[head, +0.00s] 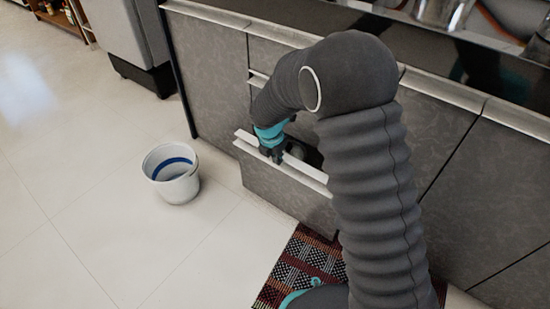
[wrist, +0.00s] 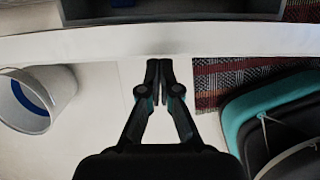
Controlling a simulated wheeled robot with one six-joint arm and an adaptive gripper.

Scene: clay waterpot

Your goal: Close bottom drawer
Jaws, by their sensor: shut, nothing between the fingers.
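The bottom drawer (head: 283,194) is pulled out from the grey cabinet, with its front panel standing away from the cabinet face. Its pale top edge (wrist: 90,42) runs across the upper part of the wrist view, with a strip of the drawer's inside beyond it. My gripper (head: 276,156) is at the drawer's top edge in the head view. In the wrist view the two fingers of my gripper (wrist: 158,64) are together and empty, with their tips close to the pale edge. Whether they touch it I cannot tell. My arm hides the right part of the drawer.
A white bucket with a blue band (head: 171,173) stands on the floor left of the drawer. A red and black woven mat (head: 297,268) lies in front of the cabinet, beside my base. A counter (head: 440,88) runs above. The tiled floor at left is clear.

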